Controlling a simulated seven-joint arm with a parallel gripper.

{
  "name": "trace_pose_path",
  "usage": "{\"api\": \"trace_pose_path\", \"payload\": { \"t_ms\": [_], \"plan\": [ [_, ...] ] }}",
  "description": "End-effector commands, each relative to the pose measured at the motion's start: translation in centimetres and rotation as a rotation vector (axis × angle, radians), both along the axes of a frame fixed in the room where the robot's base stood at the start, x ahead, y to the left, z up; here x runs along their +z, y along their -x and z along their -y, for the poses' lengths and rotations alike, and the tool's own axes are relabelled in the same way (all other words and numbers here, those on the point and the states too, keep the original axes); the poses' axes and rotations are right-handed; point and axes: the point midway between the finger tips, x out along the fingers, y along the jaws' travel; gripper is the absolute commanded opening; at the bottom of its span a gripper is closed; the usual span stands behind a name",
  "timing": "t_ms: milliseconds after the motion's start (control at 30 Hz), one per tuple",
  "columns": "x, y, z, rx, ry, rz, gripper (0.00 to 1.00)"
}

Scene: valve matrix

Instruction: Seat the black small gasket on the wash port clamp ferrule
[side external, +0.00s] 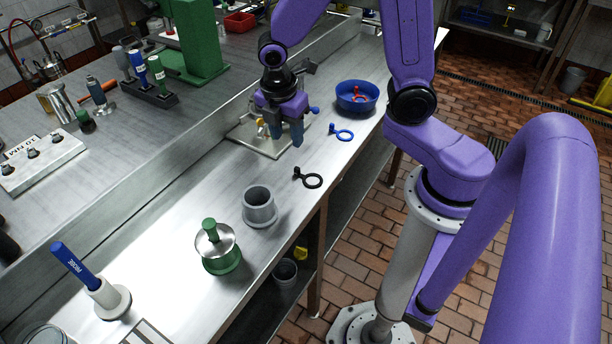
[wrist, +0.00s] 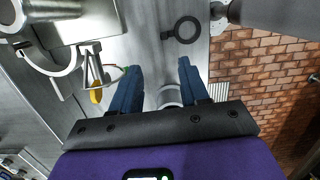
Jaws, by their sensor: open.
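The black small gasket (side external: 312,181), a thin ring with a tab, lies flat on the steel bench, apart from my gripper. It shows whole near the top of the wrist view (wrist: 182,30). My gripper (side external: 291,140) is open and empty above the bench, its blue fingers (wrist: 158,70) spread apart. A metal plate (side external: 277,146) carries a fitting largely hidden behind my gripper. In the wrist view, a pale curved clamp-like part (wrist: 62,68) with a yellow piece (wrist: 96,95) shows left of the fingers. I cannot tell which part is the wash port ferrule.
A blue ring gasket (side external: 342,134) and a blue bowl (side external: 347,104) holding a red piece lie farther along the bench. A grey cup (side external: 259,208) and a green-based metal piece (side external: 222,260) stand nearer. The bench edge drops to brick floor (wrist: 262,80) on the right.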

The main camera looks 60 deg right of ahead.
Motion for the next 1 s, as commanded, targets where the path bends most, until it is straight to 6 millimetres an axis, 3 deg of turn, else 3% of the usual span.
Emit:
{"api": "trace_pose_path", "payload": {
  "t_ms": [300,667,1000],
  "plan": [
    [-4.4,0.1,0.7,-0.001,0.002,-0.004,0.45],
    [-6.3,0.2,1.1,0.000,0.000,-0.002,0.45],
    [-9.9,0.8,2.1,0.000,0.000,-0.002,0.45]
  ]
}}
